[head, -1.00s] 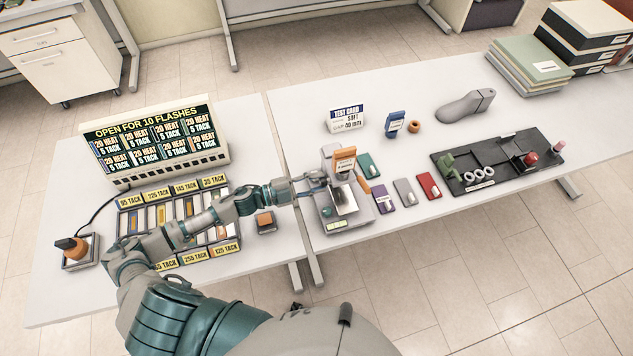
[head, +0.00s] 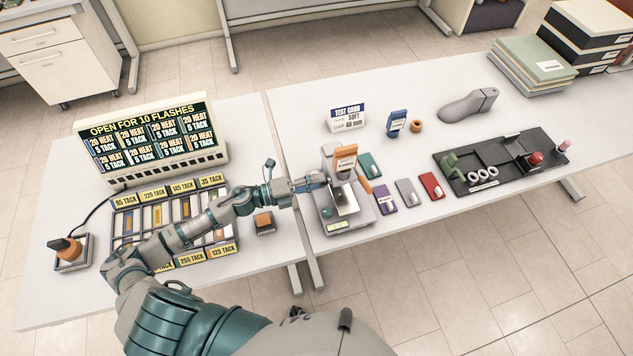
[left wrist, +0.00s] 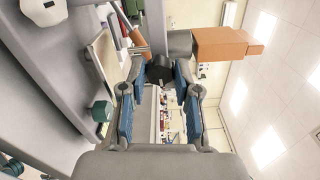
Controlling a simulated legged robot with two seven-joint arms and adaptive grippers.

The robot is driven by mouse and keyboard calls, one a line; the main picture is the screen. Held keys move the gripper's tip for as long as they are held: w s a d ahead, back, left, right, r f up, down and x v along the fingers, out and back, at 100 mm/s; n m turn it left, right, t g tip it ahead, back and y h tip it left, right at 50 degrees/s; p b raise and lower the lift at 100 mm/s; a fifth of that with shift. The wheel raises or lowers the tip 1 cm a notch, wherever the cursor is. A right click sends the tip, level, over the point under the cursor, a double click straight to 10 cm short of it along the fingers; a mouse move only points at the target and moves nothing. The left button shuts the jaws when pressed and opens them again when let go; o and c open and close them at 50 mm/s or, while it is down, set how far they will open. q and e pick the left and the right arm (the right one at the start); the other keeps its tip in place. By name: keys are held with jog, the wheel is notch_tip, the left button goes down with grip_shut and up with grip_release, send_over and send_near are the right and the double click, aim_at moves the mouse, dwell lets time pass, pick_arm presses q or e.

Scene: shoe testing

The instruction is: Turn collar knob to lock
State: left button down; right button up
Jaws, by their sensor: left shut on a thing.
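The grey test stand (head: 340,217) stands near the left end of the right-hand table, with an orange block (head: 345,158) at its top. My left gripper (head: 325,183) reaches in from the left and meets the stand's column below this block. In the left wrist view, the blue-padded fingers of my left gripper (left wrist: 160,83) are shut on the dark collar knob (left wrist: 160,70), whose edges are partly hidden by the fingertips. The orange block (left wrist: 222,46) is beside it there. The knob's lock state cannot be read. My right gripper is not in view.
A test card (head: 347,118) stands behind the stand. Teal, purple, grey and red blocks (head: 431,186) lie to its right, before a black tray (head: 510,172). The tack rack (head: 127,226) and lit sign (head: 150,135) are on the left table under and behind my arm.

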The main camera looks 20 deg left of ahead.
pick_arm(q)
jog(key=shift+s+f+m, duration=0.2)
jog(key=shift+f+m, duration=0.2)
jog(key=c, duration=0.8)
grip_release()
jog(key=shift+c, duration=0.2)
jog(key=shift+a+r, duration=0.1)
jog(key=shift+r, duration=0.05)
jog(key=shift+a, duration=0.1)
jog(key=v, duration=1.2)
